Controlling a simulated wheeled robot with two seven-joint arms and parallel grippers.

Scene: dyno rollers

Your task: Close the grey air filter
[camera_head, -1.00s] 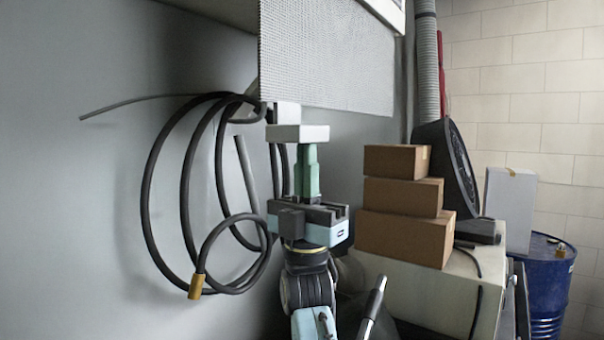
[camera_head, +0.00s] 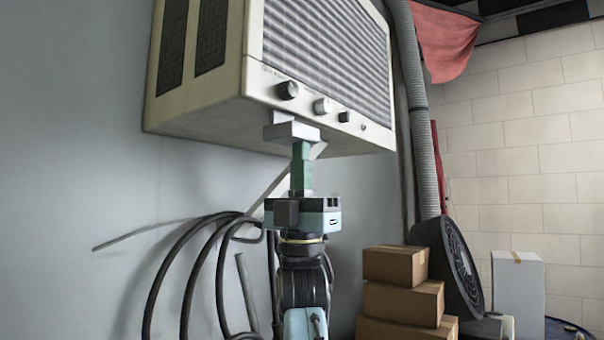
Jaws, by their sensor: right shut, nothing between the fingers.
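The grey air filter (camera_head: 325,45) is a grey, finely slatted panel on the front of a cream wall unit (camera_head: 200,108). It looks upright and flush with the front, above the knobs; its top edge is out of frame. My right gripper (camera_head: 292,131) is shut and empty, pointing up by the unit's lower front edge, below the knobs. I cannot tell whether its fingertips touch the unit. My left gripper is not in view.
Black hoses (camera_head: 200,270) hang on the wall at lower left. Stacked cardboard boxes (camera_head: 402,300), a round black fan (camera_head: 458,265) and a white box (camera_head: 518,290) stand at lower right. A corrugated grey duct (camera_head: 420,120) runs up beside the unit.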

